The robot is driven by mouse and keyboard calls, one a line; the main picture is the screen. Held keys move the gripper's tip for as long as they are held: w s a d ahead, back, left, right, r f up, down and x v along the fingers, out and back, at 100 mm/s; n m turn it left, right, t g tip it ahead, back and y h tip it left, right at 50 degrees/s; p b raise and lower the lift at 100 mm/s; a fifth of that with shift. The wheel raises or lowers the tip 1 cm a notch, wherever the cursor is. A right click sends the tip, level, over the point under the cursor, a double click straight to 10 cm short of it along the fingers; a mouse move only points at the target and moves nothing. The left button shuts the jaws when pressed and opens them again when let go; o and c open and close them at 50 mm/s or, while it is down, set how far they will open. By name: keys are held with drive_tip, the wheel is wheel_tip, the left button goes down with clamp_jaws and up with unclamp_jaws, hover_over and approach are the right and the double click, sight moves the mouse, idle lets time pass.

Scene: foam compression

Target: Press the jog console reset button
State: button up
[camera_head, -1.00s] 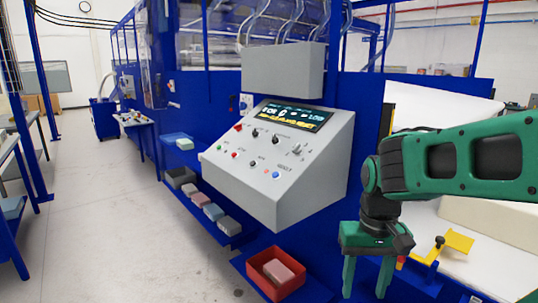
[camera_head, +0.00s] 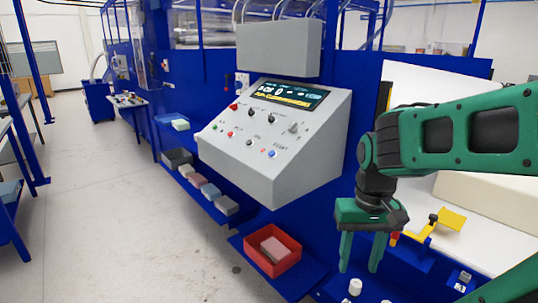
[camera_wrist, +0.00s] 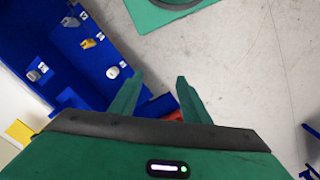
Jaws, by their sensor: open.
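The grey jog console (camera_head: 255,177) has a sloped face with a lit screen (camera_head: 290,95) and several coloured buttons and knobs. The blue button (camera_head: 272,154) sits at the face's lower right, beside small lettering that seems to read RESET. My gripper (camera_head: 358,266) hangs pointing down, to the right of the console and below its face, apart from it. Its two green fingers are spread with nothing between them. In the wrist view my gripper (camera_wrist: 158,80) is also open and empty. The console face and blue button do not show in the wrist view.
A red bin (camera_head: 288,262) holding a pinkish block stands on a blue shelf below the console. More blocks (camera_head: 210,190) lie on a shelf to the left. A blue panel with knobs (camera_wrist: 70,60) lies near my fingers. The floor (camera_head: 110,210) at left is clear.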

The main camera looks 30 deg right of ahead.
clamp_jaws()
idle(1.5)
